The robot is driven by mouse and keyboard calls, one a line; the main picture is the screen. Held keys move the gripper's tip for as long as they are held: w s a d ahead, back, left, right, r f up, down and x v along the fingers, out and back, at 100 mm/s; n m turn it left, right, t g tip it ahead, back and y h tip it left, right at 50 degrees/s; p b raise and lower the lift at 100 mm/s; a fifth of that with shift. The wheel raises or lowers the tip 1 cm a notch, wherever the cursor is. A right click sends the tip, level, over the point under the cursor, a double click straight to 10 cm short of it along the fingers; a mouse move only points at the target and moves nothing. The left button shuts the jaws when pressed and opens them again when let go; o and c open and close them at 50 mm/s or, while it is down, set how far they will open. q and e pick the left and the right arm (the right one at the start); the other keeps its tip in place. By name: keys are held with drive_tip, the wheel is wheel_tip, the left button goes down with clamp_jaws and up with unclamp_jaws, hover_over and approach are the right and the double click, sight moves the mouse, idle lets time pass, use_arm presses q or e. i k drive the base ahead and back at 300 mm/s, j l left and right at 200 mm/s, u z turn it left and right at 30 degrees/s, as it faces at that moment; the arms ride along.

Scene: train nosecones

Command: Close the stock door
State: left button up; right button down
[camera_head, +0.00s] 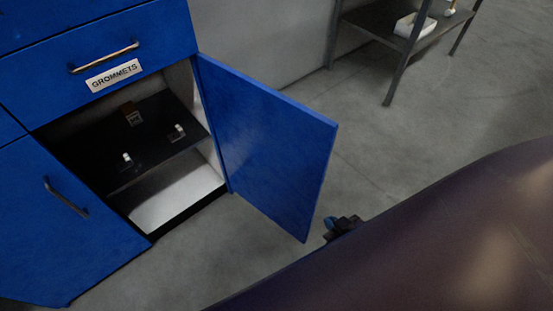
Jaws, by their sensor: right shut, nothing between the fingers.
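The blue stock door (265,140) stands wide open, hinged on the right side of the cabinet opening and swung out over the floor. Inside the open cupboard a dark shelf (150,150) holds a few small items. My right gripper (335,225) is a small dark shape just right of the door's lower outer corner, shut and empty. A narrow gap seems to lie between it and the door; contact is hard to judge. Much of it is hidden behind a large dark rounded surface in the lower right. My left gripper is not in view.
A blue drawer labelled GROMMETS (125,55) sits above the opening, and a closed blue door (60,220) with a handle is to its left. A dark rack (405,30) with a white bin (414,25) stands at the upper right. Grey floor is clear beyond the door.

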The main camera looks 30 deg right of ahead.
sight(275, 150)
drive_tip(key=l+u, duration=0.2)
drive_tip(key=l, duration=0.65)
drive_tip(key=l+u, duration=0.2)
drive_tip(key=l, duration=0.65)
drive_tip(key=l+u, duration=0.2)
drive_tip(key=l, duration=0.2)
drive_tip(key=k+l+u, duration=0.2)
drive_tip(key=l, duration=0.2)
drive_tip(key=i+l+u, duration=0.1)
drive_tip(key=l+u, duration=0.25)
drive_tip(key=l, duration=0.35)
drive_tip(key=l+u, duration=0.3)
drive_tip(key=l, duration=0.45)
drive_tip(key=k+l+u, duration=0.1)
drive_tip(key=k+l, duration=0.15)
drive_tip(key=l, duration=0.2)
drive_tip(key=k+l+u, duration=0.15)
drive_tip(key=l, duration=0.3)
drive_tip(key=k, duration=0.1)
